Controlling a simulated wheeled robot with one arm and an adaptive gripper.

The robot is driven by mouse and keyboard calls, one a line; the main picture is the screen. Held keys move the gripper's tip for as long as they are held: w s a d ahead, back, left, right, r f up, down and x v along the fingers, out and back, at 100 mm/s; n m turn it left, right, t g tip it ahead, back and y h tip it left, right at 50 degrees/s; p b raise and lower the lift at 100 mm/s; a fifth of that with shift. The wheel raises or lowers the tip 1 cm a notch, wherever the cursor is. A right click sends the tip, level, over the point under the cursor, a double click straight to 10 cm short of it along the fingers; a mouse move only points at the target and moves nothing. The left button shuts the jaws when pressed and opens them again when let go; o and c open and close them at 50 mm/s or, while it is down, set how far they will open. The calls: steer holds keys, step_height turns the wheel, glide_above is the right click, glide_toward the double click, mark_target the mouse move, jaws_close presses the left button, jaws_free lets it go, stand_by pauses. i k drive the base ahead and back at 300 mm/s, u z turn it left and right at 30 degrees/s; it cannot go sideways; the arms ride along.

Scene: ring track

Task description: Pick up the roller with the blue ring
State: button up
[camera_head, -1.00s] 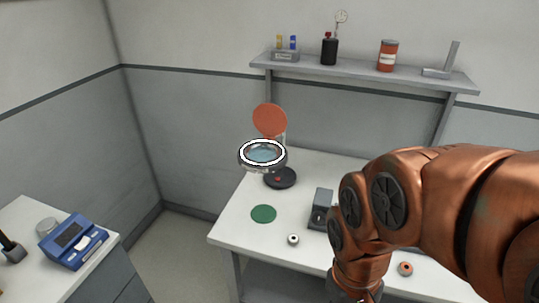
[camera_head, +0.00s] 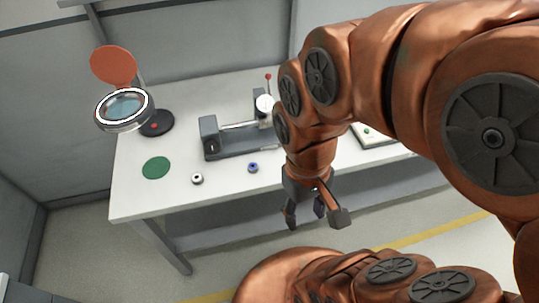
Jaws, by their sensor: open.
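The roller with the blue ring (camera_head: 253,168) is small and stands on the white table (camera_head: 135,203) near its front edge. A similar small roller (camera_head: 197,178) with a dark centre stands to its left. My gripper (camera_head: 316,215) is open and empty, with its dark fingers hanging down. In the picture it is to the right of and below the blue-ring roller, apart from it, and seems to be in front of the table edge. My arm hides part of the table's right side.
A grey fixture with a rod (camera_head: 225,145) stands behind the rollers. A green disc (camera_head: 156,168) lies at the left. A magnifier lamp (camera_head: 124,108) with an orange cover rises over the table's left end. A white tray (camera_head: 372,137) shows right of my arm.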

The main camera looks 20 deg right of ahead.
mark_target(253, 167)
steer(key=u, duration=2.9)
steer(key=k, duration=1.75)
steer(key=z, duration=0.65)
